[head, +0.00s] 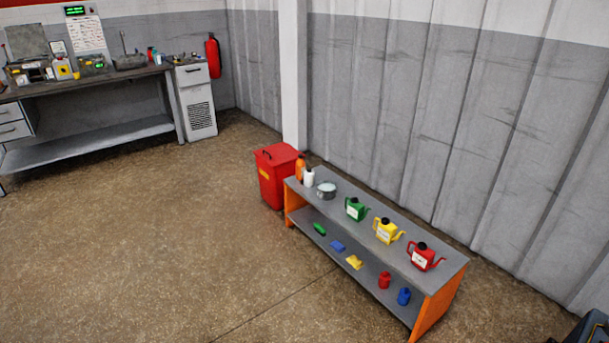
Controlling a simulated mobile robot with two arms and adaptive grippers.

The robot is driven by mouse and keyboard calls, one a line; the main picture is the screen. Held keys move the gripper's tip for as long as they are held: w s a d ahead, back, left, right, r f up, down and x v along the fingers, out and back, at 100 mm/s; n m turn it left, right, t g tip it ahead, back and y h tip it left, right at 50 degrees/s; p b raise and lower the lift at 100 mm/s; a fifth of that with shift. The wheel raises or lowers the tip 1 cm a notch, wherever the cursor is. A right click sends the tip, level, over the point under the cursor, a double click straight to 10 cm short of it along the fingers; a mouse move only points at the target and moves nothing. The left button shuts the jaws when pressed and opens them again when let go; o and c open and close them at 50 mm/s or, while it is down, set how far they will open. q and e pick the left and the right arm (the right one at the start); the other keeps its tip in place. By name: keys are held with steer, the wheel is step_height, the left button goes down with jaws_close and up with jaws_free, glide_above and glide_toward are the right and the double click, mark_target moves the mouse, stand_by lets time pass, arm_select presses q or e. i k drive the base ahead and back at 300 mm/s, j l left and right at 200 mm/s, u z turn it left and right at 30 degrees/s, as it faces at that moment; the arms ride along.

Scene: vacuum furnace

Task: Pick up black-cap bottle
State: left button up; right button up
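Neither of my grippers is in view. A low grey-topped shelf bench (392,218) with orange ends stands along the right wall, some way off. At its far left end stand an orange bottle (300,168) and a white bottle (309,178), close together and upright. They are too small to tell their cap colours for sure. Green (356,210), yellow (386,232) and red (422,258) spouted cans with dark caps stand in a row along the top. On the lower shelf are a red bottle (384,281) and a blue bottle (404,297), caps unclear.
A round metal tin (326,190) sits on the bench top. Green, blue and yellow items lie on the lower shelf. A red bin (273,180) stands at the bench's far end. A workbench (90,86) is at the back left. The brown floor (150,240) is clear.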

mark_target(308, 173)
steer(key=i+j+u, duration=0.4)
steer(key=i, duration=0.45)
steer(key=i+u, duration=0.4)
steer(key=i, duration=0.5)
steer(key=i+z, duration=0.15)
steer(key=i, duration=0.3)
steer(key=i+j+z, duration=0.1)
steer(key=i, duration=0.3)
steer(key=i+j+z, duration=0.15)
steer(key=i, duration=0.3)
steer(key=i+j+z, duration=0.1)
steer(key=i, duration=0.35)
